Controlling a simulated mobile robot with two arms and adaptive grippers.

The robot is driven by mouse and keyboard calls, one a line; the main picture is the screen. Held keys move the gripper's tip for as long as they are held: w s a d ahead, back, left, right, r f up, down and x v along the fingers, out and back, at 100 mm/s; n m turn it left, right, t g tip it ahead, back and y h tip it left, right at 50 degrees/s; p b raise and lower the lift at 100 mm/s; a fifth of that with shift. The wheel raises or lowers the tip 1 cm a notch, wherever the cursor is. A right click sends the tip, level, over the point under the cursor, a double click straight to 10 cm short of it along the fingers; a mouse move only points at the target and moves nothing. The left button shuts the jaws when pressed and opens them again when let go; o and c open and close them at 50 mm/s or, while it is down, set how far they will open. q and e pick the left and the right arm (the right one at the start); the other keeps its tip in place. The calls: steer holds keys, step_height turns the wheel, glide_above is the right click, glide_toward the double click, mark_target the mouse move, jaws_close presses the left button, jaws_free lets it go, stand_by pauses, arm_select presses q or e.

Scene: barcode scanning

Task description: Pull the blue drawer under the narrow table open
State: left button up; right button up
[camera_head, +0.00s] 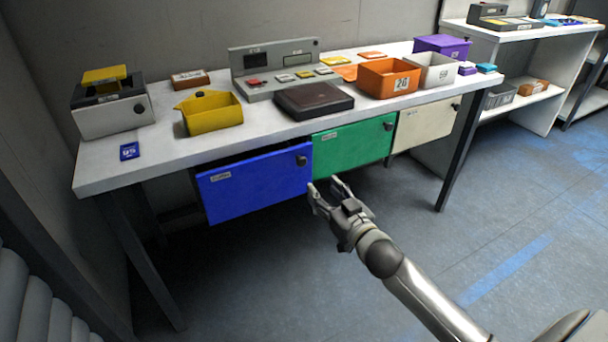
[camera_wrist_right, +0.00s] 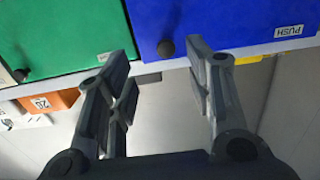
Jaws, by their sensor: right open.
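The blue drawer (camera_head: 255,185) is under the front left of the narrow white table (camera_head: 110,178). Its dark round knob (camera_head: 302,161) is near the upper right corner of its front. A dark gap shows above its top left edge; I cannot tell if it stands slightly out. My right gripper (camera_head: 325,185) is open and empty, just below and right of the blue drawer's knob. In the right wrist view, upside down, the blue front (camera_wrist_right: 215,22) and knob (camera_wrist_right: 166,48) show beyond the two open fingers (camera_wrist_right: 164,62), between their tips, not visibly gripped. My left gripper is out of view.
A green drawer (camera_head: 350,145) and a cream drawer (camera_head: 425,125) sit right of the blue one, each with a knob. A table leg (camera_head: 460,150) stands at the right. Bins and devices cover the tabletop. The floor (camera_head: 250,290) before the blue drawer is clear.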

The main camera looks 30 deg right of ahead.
mark_target(303, 163)
arm_select(q)
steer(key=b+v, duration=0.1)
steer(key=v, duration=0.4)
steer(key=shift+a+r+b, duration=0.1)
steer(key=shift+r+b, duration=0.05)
steer(key=shift+b, duration=0.15)
arm_select(e)
steer(key=w, duration=0.3)
steer(key=w+r, duration=0.1)
steer(key=w, duration=0.6)
steer(key=shift+w+a+r, duration=0.3)
steer(key=shift+w+a, duration=0.1)
jaws_close()
